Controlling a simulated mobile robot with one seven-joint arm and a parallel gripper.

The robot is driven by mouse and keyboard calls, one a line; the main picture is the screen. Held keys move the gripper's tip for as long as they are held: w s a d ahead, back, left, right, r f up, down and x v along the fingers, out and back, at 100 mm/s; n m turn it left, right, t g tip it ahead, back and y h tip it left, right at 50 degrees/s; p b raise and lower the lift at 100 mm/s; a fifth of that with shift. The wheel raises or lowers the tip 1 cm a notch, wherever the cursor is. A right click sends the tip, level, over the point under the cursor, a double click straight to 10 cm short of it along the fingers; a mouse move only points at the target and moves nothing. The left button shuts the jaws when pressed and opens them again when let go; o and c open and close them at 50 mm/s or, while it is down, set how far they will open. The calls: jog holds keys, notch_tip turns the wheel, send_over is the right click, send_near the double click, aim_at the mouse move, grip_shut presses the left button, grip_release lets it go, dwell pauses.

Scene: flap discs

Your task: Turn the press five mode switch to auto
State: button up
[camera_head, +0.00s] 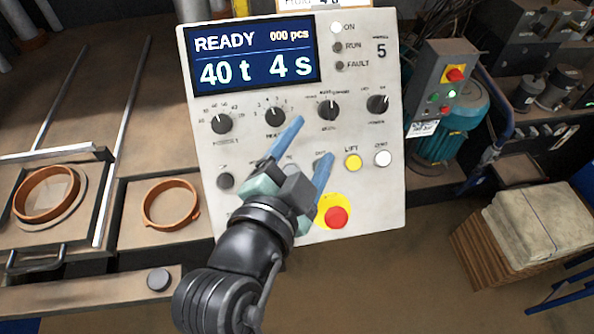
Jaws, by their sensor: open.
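The press five control panel (352,205) is a pale plate with a big "5" at its top right. A row of black rotary knobs crosses its middle. The third knob from the left (328,111) appears to be the mode switch; the small print around it is hard to read, and its pale mark points roughly upward. My gripper (314,138), with two blue fingers, is open and empty in front of the panel. Its fingertips are just below and left of that knob, apart from it. My gripper and arm hide part of the lower button row.
The display (250,57) reads READY, 40 t, 4 s. A red emergency button (337,217), a yellow button (353,162) and a white button (383,158) sit low on the panel.

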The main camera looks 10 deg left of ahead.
jog(key=shift+v, duration=2.25)
jog(key=w+d+r+n+t+y, duration=0.1)
jog(key=w+r+n+t, duration=0.15)
jog(key=r, duration=0.65)
jog(key=w+r+n+t+y, duration=0.15)
jog(key=r+n+t, duration=0.25)
jog(key=r, duration=0.5)
jog(key=s+d+r+n+t, duration=0.1)
jog(key=s+r+n+t, duration=0.1)
jog(key=r, duration=0.7)
jog(key=s+d+r+n+t+y, duration=0.1)
jog(key=s+d+r+n+t, duration=0.1)
jog(key=r, duration=0.6)
jog(key=shift+s+r+n+t+b, duration=0.35)
jog(key=shift+s+r+n+t, duration=0.1)
jog(key=shift+s+t, duration=0.25)
jog(key=shift+w, duration=0.1)
